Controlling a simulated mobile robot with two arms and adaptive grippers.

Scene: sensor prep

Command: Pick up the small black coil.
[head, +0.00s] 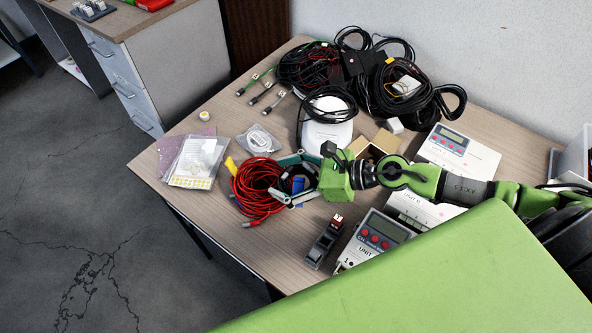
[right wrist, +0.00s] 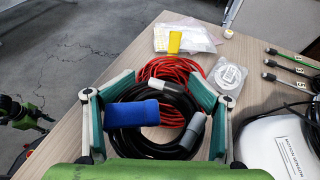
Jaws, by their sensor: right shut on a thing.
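The small black coil (right wrist: 157,142) lies between the fingers of my right gripper in the right wrist view. It has a blue wrap (right wrist: 132,114) and a grey connector (right wrist: 192,131). My right gripper (right wrist: 160,112) is shut on it, one teal finger pad on each side. In the head view my right gripper (head: 290,180) is over the table, just right of the red cable coil (head: 257,180), and hides most of the black coil. I cannot tell whether the black coil touches the table.
Larger black cable bundles (head: 400,90) and a white device (head: 327,135) are behind the gripper. A bagged cable (head: 259,140) and a clear bag (head: 195,160) lie left. Meter units (head: 375,240) and a grey-black part (head: 324,243) stand in front. Bare wood (head: 200,205) shows at front left.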

